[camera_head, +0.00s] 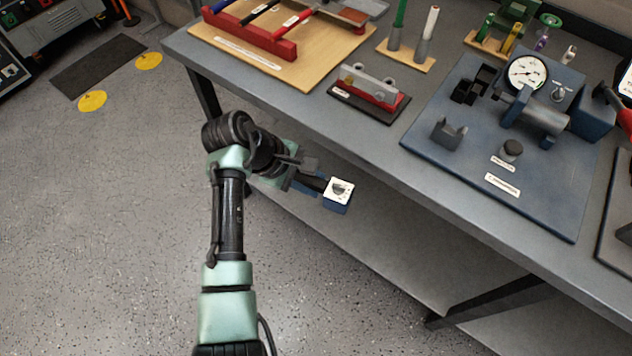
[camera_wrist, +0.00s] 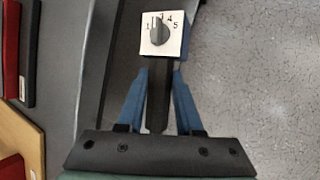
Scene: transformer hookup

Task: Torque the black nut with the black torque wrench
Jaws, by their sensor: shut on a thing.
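My gripper (camera_wrist: 158,105) is shut on a black bar (camera_wrist: 158,100) that carries a small blue box (camera_head: 335,205) with a white dial face. The dial is numbered and has a dark knob; it also shows in the wrist view (camera_wrist: 162,35). I cannot tell whether this is the torque wrench. It is held clear of the table's front edge, over the floor. Long-handled tools with white labels lie in a red rack (camera_head: 262,42), one with a dark handle (camera_head: 262,13). A short dark round piece (camera_head: 511,149) stands on the blue board; I cannot tell if it is the black nut.
The grey table (camera_head: 345,135) runs diagonally. On it are a red-and-black fixture (camera_head: 366,98), a wooden stand (camera_head: 405,58) with upright pieces, and the blue board (camera_head: 450,165) with a gauge (camera_head: 527,72). A lower shelf (camera_head: 400,215) is empty. The floor at left is open.

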